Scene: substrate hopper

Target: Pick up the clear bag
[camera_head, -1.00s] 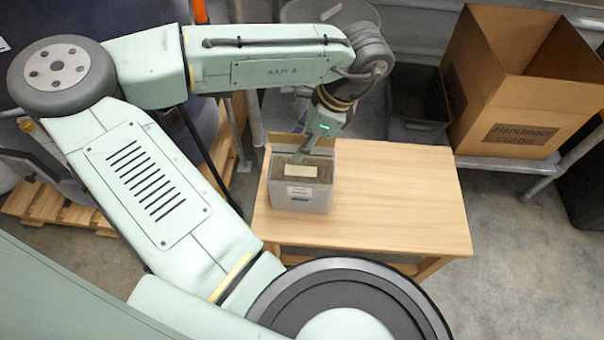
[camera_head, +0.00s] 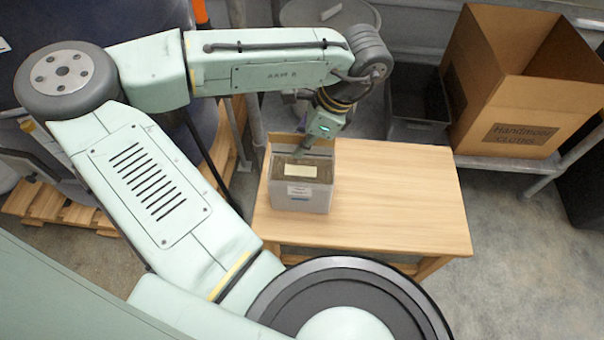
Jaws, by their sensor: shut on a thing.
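The clear bag (camera_head: 315,171) looks like a block of brown material with a pale label on top. It is in or forms part of a squarish pale grey pack (camera_head: 300,200) with a printed label on its front, at the left of the wooden table. I cannot tell where the bag's film ends and the pack begins. My gripper (camera_head: 300,153) comes down from the upper right, tilted, at the bag's upper back edge. It is shut on the bag there, though the fingertips are small and partly hidden.
The wooden table (camera_head: 400,205) is clear right of the pack. An open cardboard box (camera_head: 518,140) stands at the right on a metal-edged surface. A dark bin (camera_head: 418,130) is behind the table. A pallet (camera_head: 50,205) lies at the left.

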